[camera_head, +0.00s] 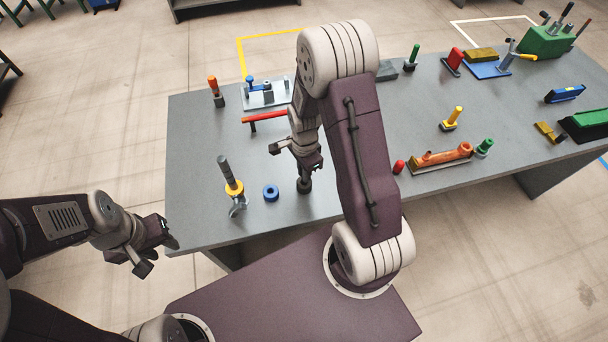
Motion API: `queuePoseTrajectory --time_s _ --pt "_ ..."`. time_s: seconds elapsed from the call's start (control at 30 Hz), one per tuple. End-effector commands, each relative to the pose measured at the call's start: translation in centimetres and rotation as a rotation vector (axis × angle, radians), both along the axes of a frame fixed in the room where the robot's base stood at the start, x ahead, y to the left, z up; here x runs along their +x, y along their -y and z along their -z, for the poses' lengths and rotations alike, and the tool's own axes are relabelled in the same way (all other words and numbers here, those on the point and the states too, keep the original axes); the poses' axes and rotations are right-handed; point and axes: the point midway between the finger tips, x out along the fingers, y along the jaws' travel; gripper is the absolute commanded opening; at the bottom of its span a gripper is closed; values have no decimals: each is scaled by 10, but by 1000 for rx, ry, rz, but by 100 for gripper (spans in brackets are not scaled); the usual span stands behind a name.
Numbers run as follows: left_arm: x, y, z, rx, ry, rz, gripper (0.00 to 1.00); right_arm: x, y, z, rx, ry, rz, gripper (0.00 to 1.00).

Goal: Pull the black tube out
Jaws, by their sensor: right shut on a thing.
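A short black tube (304,185) stands upright near the front edge of the grey table. My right gripper (306,170) is right above it, pointing down, and is shut on its upper end. The gripper hides the top of the tube, and I cannot tell whether its lower end touches the table. My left gripper (158,256) is off the table's front left corner. It is empty, with its two fingers apart.
Left of the black tube are a blue ring (271,193) and a dark-handled tool with a yellow collar (234,187). A red bar (264,117) lies behind. A red cap (398,167) and an orange fixture (443,156) stand right of my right arm.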

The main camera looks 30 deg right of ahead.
Motion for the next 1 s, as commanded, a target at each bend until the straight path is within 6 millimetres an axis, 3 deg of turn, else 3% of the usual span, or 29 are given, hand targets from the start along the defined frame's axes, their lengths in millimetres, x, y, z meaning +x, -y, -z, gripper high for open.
queuePoseTrajectory --time_s 1.0 --pt "0 0 -16 0 0 0 36 0 0 -16 0 0 0 0"
